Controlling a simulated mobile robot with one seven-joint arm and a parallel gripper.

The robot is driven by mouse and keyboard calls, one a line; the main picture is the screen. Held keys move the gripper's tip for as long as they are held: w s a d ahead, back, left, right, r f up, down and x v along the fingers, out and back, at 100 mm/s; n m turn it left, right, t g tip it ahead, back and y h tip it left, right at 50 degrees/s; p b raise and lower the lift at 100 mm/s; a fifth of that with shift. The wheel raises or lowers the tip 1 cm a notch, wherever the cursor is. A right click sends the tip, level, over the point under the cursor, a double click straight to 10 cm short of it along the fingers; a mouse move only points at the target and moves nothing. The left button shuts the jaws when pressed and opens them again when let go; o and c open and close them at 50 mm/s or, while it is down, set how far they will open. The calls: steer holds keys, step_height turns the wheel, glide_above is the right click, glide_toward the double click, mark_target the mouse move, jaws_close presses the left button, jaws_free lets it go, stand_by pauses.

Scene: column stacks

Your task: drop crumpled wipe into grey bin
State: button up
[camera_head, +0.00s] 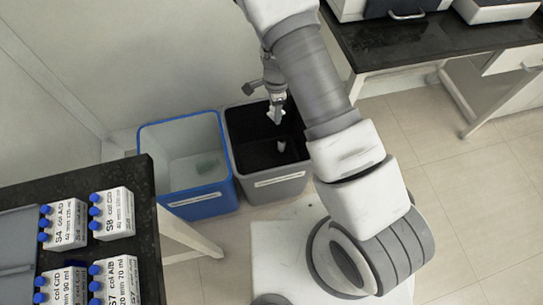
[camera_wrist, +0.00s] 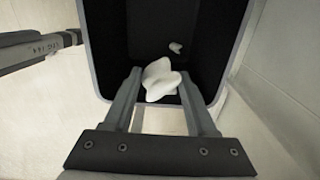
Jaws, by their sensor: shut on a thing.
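The crumpled wipe (camera_wrist: 160,82) is a white lump between the fingers of my gripper (camera_wrist: 160,76) in the wrist view. My gripper is shut on it. In the head view my gripper (camera_head: 276,106) hangs over the grey bin (camera_head: 273,188), with the white wipe (camera_head: 274,117) at its tips. The grey bin has a black inside and a pale label on its front. In the wrist view the bin (camera_wrist: 232,50) opens beneath the wipe. A smaller white scrap (camera_wrist: 175,47) lies inside; a white scrap (camera_head: 281,146) also shows inside in the head view.
A blue-rimmed bin (camera_head: 207,206) with something pale green inside stands left of the grey bin. A dark table (camera_head: 146,222) with several blue-capped cartons (camera_head: 112,212) is at lower left. A black-topped bench (camera_head: 430,45) stands at upper right. Tiled floor at right is clear.

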step_height(320, 180, down, 5)
steer(key=b, duration=0.3)
steer(key=shift+b, duration=0.3)
steer(key=shift+r, duration=0.1)
steer(key=o, duration=1.4)
steer(key=shift+r, duration=0.1)
step_height(320, 180, up, 17)
steer(key=p, duration=0.6)
steer(key=shift+r, duration=0.1)
